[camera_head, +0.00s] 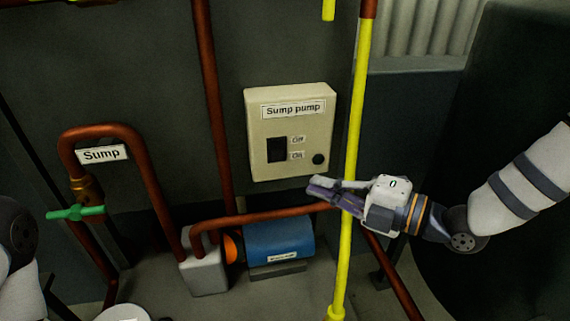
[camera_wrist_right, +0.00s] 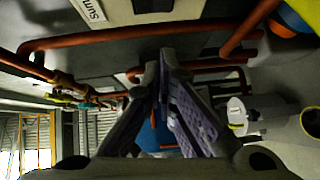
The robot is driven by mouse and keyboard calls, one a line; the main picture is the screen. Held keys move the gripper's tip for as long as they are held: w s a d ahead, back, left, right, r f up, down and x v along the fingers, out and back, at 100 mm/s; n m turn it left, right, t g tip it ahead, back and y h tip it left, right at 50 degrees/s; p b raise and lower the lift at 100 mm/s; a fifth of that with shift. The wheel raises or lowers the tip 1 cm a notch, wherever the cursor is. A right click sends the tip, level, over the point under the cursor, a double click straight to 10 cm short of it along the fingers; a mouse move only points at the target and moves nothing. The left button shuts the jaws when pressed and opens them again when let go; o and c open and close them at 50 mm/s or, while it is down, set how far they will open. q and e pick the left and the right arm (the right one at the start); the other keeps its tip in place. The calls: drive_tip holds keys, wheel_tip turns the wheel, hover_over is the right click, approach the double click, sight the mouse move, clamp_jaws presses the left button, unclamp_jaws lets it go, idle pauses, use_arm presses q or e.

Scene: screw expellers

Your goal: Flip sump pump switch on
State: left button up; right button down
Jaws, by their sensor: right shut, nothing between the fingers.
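The beige sump pump box (camera_head: 258,115) is on the dark wall in the head view. A black switch (camera_head: 276,149) is on its left side, beside an "Off" label above and an "On" label below. I cannot tell which way the switch is set. A round black knob (camera_head: 318,158) is at the lower right. My right gripper (camera_head: 311,190) comes from the right, just below the box's lower right corner, apart from the switch. Its purple-padded fingers are shut and empty; they also meet in the right wrist view (camera_wrist_right: 165,62). My left gripper is not in view.
A yellow vertical pipe (camera_head: 354,130) runs right of the box, behind my right gripper. A red-brown horizontal pipe (camera_head: 262,217) and a blue pump (camera_head: 280,240) are below. A "Sump" pipe with a green valve handle (camera_head: 76,212) stands left.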

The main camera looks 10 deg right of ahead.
sight(277, 151)
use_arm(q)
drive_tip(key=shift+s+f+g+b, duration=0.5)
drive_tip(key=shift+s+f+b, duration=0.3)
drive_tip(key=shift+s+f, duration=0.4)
use_arm(e)
drive_tip(key=shift+w+a+f, duration=0.2)
drive_tip(key=shift+w+a, duration=0.65)
drive_tip(key=shift+w, duration=0.7)
drive_tip(key=shift+w+a+f, duration=0.25)
drive_tip(key=shift+w+a, duration=0.6)
drive_tip(key=shift+w, duration=0.65)
drive_tip(key=shift+w+a+f, duration=0.2)
drive_tip(key=shift+w+a, duration=0.65)
drive_tip(key=shift+w, duration=0.7)
drive_tip(key=shift+f, duration=0.1)
